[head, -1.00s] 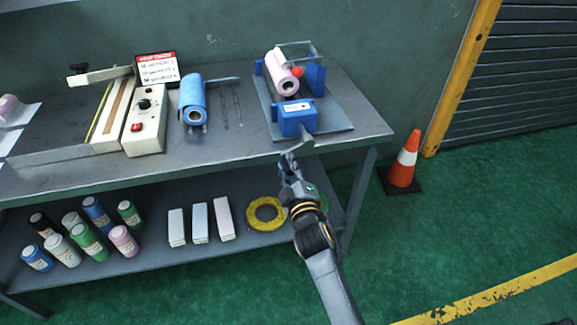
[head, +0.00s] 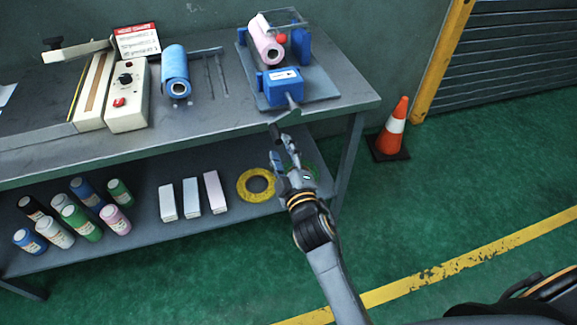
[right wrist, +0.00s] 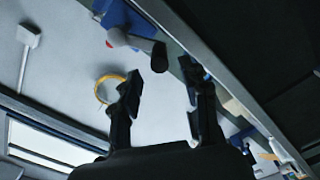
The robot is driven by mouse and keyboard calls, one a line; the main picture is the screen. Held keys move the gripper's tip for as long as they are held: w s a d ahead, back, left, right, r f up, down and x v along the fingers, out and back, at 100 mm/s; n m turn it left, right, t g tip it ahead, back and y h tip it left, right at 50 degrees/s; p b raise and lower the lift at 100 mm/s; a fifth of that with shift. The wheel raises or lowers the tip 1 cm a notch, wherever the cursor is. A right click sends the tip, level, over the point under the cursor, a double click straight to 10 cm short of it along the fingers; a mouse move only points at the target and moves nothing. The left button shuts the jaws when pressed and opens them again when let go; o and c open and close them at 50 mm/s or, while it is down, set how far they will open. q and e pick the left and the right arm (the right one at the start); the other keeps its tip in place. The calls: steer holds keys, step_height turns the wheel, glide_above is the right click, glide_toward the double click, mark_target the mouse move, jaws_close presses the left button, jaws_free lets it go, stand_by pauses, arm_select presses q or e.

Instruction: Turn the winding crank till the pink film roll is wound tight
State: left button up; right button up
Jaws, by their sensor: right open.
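The pink film roll (head: 266,46) sits on the winder at the back right of the table, with a red knob (head: 282,38) beside it. The winder's blue box (head: 283,86) faces the table's front edge. The grey winding crank (head: 290,107) sticks out from the box toward me. My right gripper (head: 283,139) is open just below and in front of the crank, beyond the table edge. In the right wrist view, the crank's dark grip (right wrist: 159,57) shows ahead of the gap between the open fingers (right wrist: 163,90), with nothing held. My left gripper is not in view.
A blue roll (head: 174,70) and a control box (head: 127,95) stand left of the winder. The lower shelf holds several canisters, cartons and a yellow coil (head: 243,194). A traffic cone (head: 396,120) stands right of the table. The floor at right is mostly clear.

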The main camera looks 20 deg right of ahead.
steer(key=s, duration=0.6)
stand_by(0.4)
steer(key=s+f+m+g, duration=0.1)
steer(key=s+f+g, duration=0.25)
steer(key=f, duration=0.75)
steer(key=s+f+m+g+y, duration=0.15)
steer(key=s+f, duration=0.25)
steer(key=f, duration=0.7)
steer(key=s+f+m+g, duration=0.1)
steer(key=s+f+g, duration=0.2)
steer(key=f, duration=0.8)
steer(key=s+d+f+m+g, duration=0.2)
steer(key=s+f, duration=0.4)
steer(key=s, duration=0.4)
steer(key=s+d+f+m+g+h, duration=0.1)
steer(key=s+d+f+m+g, duration=0.1)
steer(key=s+d+f+g, duration=0.2)
steer(key=s+d+f+m+g+h, duration=0.1)
steer(key=s+d+f, duration=0.4)
steer(key=s+f, duration=0.5)
steer(key=s+m+g+p, duration=0.1)
steer(key=s+g, duration=0.1)
steer(key=s, duration=0.5)
steer(key=shift+s, duration=0.15)
steer(key=shift+o, duration=0.4)
